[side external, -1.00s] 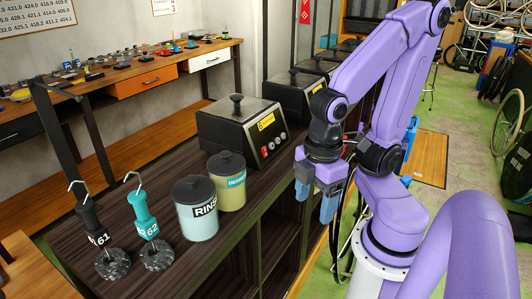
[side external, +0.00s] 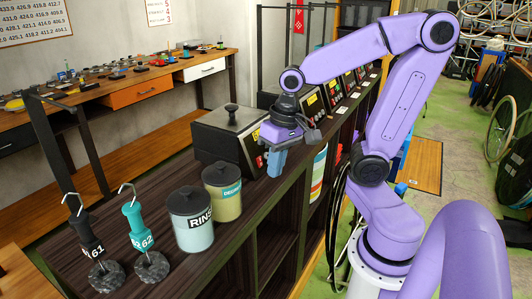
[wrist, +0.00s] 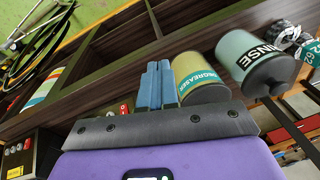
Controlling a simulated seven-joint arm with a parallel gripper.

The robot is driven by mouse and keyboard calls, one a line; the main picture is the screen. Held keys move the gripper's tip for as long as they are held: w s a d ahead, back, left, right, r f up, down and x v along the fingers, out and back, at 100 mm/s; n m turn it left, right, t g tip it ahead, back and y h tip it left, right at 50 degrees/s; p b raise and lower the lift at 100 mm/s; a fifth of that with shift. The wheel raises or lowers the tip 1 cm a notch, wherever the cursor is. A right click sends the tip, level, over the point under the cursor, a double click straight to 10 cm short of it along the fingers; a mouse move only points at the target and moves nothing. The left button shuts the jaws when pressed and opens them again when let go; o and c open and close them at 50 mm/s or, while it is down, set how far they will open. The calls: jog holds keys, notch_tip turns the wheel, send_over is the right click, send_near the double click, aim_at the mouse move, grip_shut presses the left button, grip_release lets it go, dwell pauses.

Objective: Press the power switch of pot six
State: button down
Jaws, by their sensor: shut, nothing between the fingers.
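A row of dark pots stands on the bench; the nearest one (side external: 228,138) has a black knob on its lid and a sloped front panel. A red switch (side external: 259,161) shows low on that panel, and red also shows beside my fingers in the wrist view (wrist: 123,109). I cannot read which pot is number six. My gripper (side external: 275,174) is shut and empty, blue fingers together pointing down, just in front of the nearest pot's panel. It also shows in the wrist view (wrist: 155,66). My wrist hides part of the panel; I cannot tell if the fingers touch it.
A degreaser jar (side external: 223,199) and a rinse jar (side external: 191,225) stand left of my fingers. Two hooked handles, 61 (side external: 87,240) and 62 (side external: 139,230), stand farther left. More pots (side external: 337,90) continue back along the bench. The bench top (side external: 130,190) is clear behind the jars.

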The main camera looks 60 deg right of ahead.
jog(key=w+d+r+m+t, duration=0.1)
jog(key=w+d+m, duration=0.1)
jog(key=d+m, duration=0.5)
jog(key=w+d+r+m+t+h, duration=0.1)
jog(key=w+d+r+m, duration=0.1)
jog(key=d+m, duration=0.5)
jog(key=shift+r+m, duration=0.2)
jog(key=shift+m, duration=0.5)
jog(key=shift+f, duration=0.1)
send_over(261, 165)
jog(key=s, duration=0.4)
jog(key=f, duration=1)
jog(key=shift+w+d, duration=0.15)
jog(key=shift+w, duration=0.1)
jog(key=shift+w+f, duration=0.15)
jog(key=shift+w, duration=0.8)
jog(key=shift+w, duration=0.1)
